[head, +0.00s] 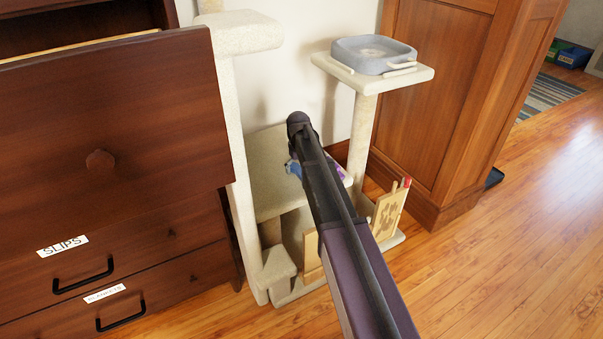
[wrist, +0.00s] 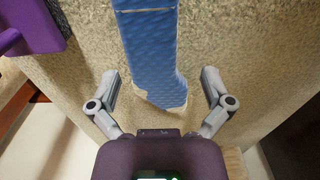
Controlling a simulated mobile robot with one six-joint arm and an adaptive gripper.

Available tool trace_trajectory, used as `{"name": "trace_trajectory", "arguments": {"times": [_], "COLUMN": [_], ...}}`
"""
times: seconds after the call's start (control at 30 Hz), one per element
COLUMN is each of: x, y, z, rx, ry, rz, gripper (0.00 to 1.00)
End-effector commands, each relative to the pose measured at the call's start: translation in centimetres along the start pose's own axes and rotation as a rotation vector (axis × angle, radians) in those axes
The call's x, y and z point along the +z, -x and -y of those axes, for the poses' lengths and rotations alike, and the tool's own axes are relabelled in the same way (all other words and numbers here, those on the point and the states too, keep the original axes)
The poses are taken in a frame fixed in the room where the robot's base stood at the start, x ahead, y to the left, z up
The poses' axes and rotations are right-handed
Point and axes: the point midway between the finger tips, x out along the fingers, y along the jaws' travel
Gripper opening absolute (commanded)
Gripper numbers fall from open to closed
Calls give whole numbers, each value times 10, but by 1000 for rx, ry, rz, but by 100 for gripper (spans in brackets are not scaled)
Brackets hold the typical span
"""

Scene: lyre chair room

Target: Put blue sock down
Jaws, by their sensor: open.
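The blue sock (wrist: 150,50) has a pale tip and lies on beige carpet-like material, running from the top of the wrist view down between my fingers. My gripper (wrist: 160,82) is open, with one finger on each side of the sock and a gap on both sides. In the head view, a small bit of blue, likely the sock (head: 292,167), shows beside my arm above the middle platform of the cat tree (head: 270,190). My arm hides most of that spot, and my fingers are hidden there.
A purple object (wrist: 30,25) is at the upper left of the wrist view. A dark wooden dresser (head: 110,150) with an open upper drawer stands left. A grey-blue tray (head: 372,55) sits on the higher cat tree platform. Wooden floor (head: 500,250) is clear at right.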

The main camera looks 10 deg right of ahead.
Motion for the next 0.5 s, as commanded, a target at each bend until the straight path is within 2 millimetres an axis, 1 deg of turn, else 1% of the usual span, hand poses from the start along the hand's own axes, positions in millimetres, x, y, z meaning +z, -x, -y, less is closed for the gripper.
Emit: {"name": "trace_trajectory", "arguments": {"times": [0.03,0.07,0.1,0.17,0.2,0.23,0.27,0.37,0.4,0.5], "x": [0,0,0,0,0,0,0,0,0,0], "y": [0,0,0,0,0,0,0,0,0,0], "z": [0,0,0,0,0,0,0,0,0,0], "rx": [0,0,0,0,0,0,0,0,0,0], "ry": [0,0,0,0,0,0,0,0,0,0], "rz": [0,0,0,0,0,0,0,0,0,0], "gripper": [100,97,85,67,55,46,40,40,33,33]}}
